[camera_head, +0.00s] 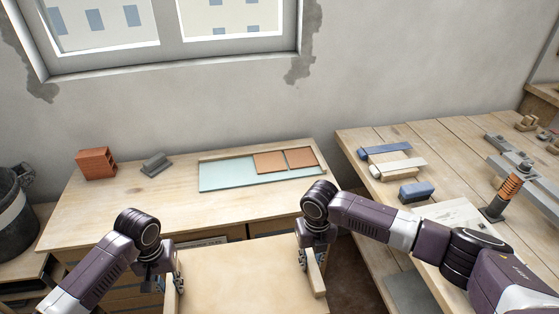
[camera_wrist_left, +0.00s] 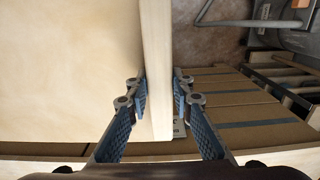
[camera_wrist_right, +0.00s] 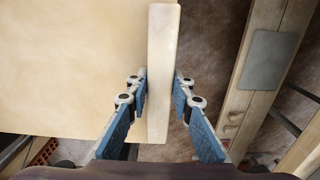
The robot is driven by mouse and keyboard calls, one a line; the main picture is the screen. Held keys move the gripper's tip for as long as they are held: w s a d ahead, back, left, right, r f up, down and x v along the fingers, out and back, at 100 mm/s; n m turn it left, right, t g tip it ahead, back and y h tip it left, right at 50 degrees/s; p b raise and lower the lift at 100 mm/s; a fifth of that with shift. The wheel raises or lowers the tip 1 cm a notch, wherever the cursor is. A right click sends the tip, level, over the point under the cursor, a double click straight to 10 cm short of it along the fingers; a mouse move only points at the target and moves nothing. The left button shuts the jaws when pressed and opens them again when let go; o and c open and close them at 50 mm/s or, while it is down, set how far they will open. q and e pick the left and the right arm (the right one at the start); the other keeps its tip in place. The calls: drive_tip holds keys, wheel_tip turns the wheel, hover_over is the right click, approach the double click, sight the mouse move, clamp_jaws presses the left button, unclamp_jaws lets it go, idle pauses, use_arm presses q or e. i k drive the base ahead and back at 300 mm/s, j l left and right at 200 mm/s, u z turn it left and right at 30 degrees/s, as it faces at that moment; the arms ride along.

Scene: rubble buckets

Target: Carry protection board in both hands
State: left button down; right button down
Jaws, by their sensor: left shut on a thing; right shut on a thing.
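The protection board (camera_head: 240,279) is a flat, pale wooden panel with a raised strip along each side. It is in the lower middle of the head view, in front of the back table. My left gripper (camera_head: 170,285) is shut on its left strip, which runs between the fingers in the left wrist view (camera_wrist_left: 156,70). My right gripper (camera_head: 309,265) is shut on the right strip, also between the fingers in the right wrist view (camera_wrist_right: 162,75). The board looks roughly level. Its near edge is cut off by the head view.
The back table (camera_head: 130,200) carries a red brick (camera_head: 96,163), a grey block (camera_head: 155,163) and a pale blue panel (camera_head: 225,176) with two orange tiles. A right workbench (camera_head: 440,160) holds blue blocks (camera_head: 416,192) and tools. A dark bucket (camera_head: 15,215) stands at the left.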

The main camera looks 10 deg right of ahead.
sight(261, 168)
drive_tip(key=i+l, duration=0.65)
drive_tip(key=i, duration=0.9)
